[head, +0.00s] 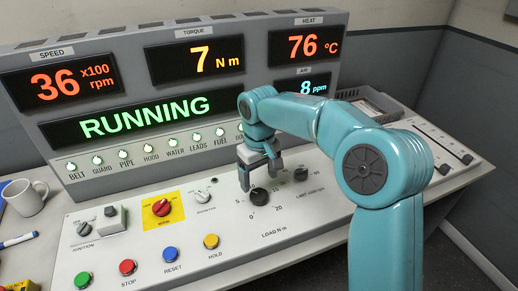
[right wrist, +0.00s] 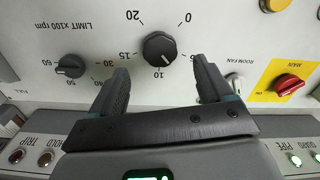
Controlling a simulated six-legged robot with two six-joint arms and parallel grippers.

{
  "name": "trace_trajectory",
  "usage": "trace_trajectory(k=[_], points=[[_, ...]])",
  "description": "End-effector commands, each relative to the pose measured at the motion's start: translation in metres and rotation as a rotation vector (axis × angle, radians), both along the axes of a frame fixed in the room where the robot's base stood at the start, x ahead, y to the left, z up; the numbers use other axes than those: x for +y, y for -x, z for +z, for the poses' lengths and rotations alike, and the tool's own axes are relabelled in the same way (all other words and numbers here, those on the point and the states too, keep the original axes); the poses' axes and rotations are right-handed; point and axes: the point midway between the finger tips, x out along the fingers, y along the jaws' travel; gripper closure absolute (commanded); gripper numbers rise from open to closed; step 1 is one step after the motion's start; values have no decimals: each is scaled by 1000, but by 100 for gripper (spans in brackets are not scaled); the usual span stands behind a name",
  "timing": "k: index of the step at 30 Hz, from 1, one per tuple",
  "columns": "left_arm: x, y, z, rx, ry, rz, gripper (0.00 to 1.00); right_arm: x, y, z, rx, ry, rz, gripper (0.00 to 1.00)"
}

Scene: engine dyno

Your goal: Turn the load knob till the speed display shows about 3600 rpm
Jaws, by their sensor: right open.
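The load knob (head: 259,196) is a round black knob on the sloping panel, with a scale from 0 to 20. In the right wrist view the knob (right wrist: 160,48) shows whole; its pale mark faces roughly the 10 side. The speed display (head: 58,83) reads 36 x100 rpm in orange. My right gripper (head: 260,176) is over the panel just behind the knob. Its fingers (right wrist: 160,80) are apart and empty, and the knob lies beyond their tips, not gripped. My left gripper is not in view.
The torque display (head: 205,58) reads 7 N m and heat (head: 306,46) reads 76 °C. The green RUNNING sign (head: 145,116) is lit. The limit knob (head: 301,175) stands close to the right; a red main switch (head: 161,208) and push buttons stand left.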

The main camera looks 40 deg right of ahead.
Motion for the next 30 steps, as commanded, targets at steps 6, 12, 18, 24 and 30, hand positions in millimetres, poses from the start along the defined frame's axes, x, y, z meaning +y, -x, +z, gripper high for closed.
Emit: trace_trajectory(k=[6,12,18,24,30], points=[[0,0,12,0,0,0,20,0,-1,62,-4,0,1,20],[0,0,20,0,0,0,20,0,0,96,-2,1,1,20],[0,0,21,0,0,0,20,0,0,106,0,0,2,20],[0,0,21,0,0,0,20,0,0,106,0,0,1,20],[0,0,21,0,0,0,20,0,0,106,0,0,1,20]])
